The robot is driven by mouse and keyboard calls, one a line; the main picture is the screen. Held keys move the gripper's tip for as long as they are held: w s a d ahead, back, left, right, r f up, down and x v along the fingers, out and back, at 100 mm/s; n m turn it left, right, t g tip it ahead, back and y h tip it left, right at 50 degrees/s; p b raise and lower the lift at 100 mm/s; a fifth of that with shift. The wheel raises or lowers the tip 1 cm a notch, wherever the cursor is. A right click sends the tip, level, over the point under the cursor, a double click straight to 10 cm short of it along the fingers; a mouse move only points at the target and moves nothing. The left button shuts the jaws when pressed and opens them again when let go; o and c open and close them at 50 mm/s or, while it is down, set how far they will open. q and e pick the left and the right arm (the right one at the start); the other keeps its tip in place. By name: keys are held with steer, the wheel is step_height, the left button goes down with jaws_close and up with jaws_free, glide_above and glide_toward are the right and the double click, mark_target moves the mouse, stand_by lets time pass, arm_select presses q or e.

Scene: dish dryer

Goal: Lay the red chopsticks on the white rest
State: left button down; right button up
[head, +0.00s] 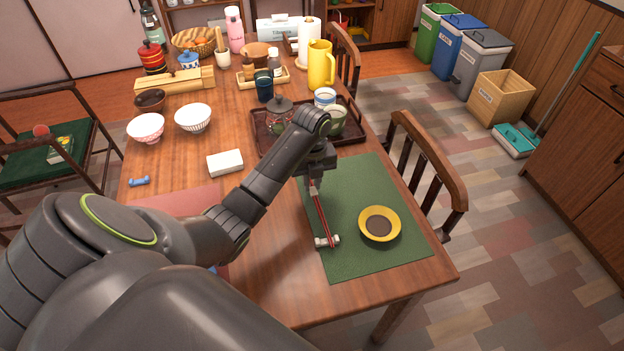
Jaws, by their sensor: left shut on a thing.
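The red chopsticks (321,216) are over the left part of the green placemat (358,260), side by side and pointing toward the near edge. My left gripper (314,188) is shut on them near their far end. The white rest (320,243) is a small piece with two thick ends near the mat's near left corner. The near ends of the chopsticks are at its middle, between the thick ends; I cannot tell if they touch it. My right gripper is not in view.
A yellow bowl (379,224) with a dark inside stands right of the chopsticks on the mat. A dark tray (262,135) with a teapot (281,112) and cups is behind my gripper. A white block (225,162) and a small blue piece (139,181) lie to the left.

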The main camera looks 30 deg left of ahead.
arm_select(q)
steer(key=shift+f, duration=0.3)
steer(key=c, duration=1.4)
jaws_free()
steer(key=shift+o, duration=0.2)
step_height(320, 180, up, 5)
steer(key=shift+r+p, duration=0.1)
steer(key=shift+p, duration=0.4)
step_height(320, 180, up, 8)
steer(key=p, duration=0.8)
steer(key=shift+d, duration=0.1)
